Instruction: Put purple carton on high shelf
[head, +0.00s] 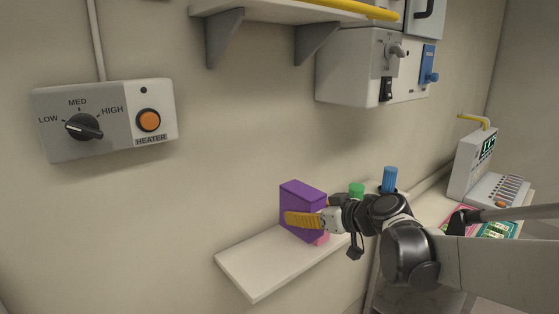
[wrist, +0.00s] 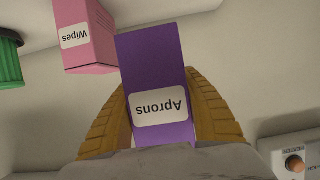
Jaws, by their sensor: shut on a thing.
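The purple carton (head: 302,207) is in my gripper (head: 306,219) over the low white shelf (head: 252,266) in the head view. In the wrist view the purple carton (wrist: 152,65) shows a white label reading "Aprons", upside down, and the yellow fingers of my gripper (wrist: 160,105) press on both its sides. I cannot tell whether its base touches the low shelf. The high shelf (head: 275,12) is at the top of the head view, on two grey brackets. Only its underside and front part show; its top surface is hidden.
A pink Wipes carton (wrist: 84,38) stands close beside the purple one. A green ribbed container (wrist: 8,62) is farther left in the wrist view. A blue-topped item (head: 389,179) stands behind my arm. A grey wall cabinet (head: 350,68) adjoins the high shelf's right; a heater panel (head: 110,116) is left.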

